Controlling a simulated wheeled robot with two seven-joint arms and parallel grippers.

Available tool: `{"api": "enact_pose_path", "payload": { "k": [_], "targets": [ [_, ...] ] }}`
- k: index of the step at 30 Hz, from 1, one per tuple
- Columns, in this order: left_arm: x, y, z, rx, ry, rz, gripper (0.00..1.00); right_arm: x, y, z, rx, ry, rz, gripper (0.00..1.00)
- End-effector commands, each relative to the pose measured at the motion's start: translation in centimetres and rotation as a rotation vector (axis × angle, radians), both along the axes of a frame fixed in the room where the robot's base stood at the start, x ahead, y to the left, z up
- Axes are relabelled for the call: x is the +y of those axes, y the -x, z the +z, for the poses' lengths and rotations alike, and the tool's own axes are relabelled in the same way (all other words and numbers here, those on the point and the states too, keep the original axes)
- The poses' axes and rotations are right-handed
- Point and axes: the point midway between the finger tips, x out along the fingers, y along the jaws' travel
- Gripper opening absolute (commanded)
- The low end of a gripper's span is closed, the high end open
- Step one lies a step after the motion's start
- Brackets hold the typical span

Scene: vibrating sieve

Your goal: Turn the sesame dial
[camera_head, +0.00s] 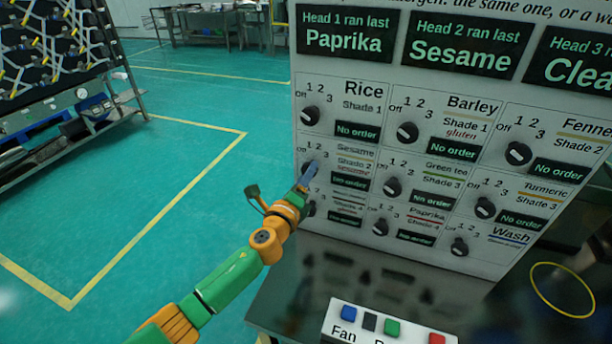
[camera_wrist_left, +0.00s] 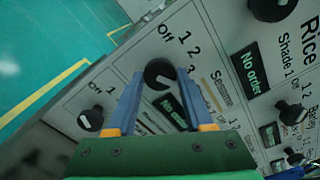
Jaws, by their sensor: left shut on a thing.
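The sesame dial (camera_wrist_left: 160,72) is a round black knob on the white panel, with "Off", 1, 2 and 3 printed around it. In the wrist view my left gripper (camera_wrist_left: 161,78) has its two blue fingers on either side of the knob and is shut on it. In the head view my left gripper (camera_head: 308,172) reaches the panel at the Sesame block and hides most of the dial. I cannot clearly tell which mark the knob points to. My right gripper is not in view.
The rice dial (camera_head: 310,117) is just above, and another dial lies just below, partly behind my left gripper. Several similar dials fill the panel (camera_head: 440,82). A button box (camera_head: 385,328) with blue, black, green and red buttons stands in front. The green floor at left is open.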

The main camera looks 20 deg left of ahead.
Motion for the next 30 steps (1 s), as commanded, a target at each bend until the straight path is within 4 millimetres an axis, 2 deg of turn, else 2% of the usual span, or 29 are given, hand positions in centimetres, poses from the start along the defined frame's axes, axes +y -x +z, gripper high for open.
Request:
{"api": "enact_pose_path", "payload": {
  "k": [9, 10, 13, 23, 26, 30],
  "targets": [
    [0.0, 0.0, 0.1, -0.003, -0.004, 0.001, 0.0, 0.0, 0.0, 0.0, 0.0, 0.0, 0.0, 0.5],
    [0.0, 0.0, 0.1, -0.003, -0.004, 0.001, 0.55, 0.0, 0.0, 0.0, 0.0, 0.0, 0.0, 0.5],
    [0.0, 0.0, 0.1, -0.003, -0.004, 0.001, 0.81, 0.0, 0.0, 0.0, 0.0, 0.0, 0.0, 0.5],
    [0.0, 0.2, 0.0, -0.001, -0.003, 0.0, 0.82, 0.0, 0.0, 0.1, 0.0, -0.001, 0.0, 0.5],
    [0.1, 1.3, 0.0, -0.001, -0.003, -0.001, 0.82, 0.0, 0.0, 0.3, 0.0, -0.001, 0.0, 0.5],
    [0.1, 4.0, -0.1, 0.001, -0.003, -0.002, 0.82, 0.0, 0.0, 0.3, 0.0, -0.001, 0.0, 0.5]
  ]
}}
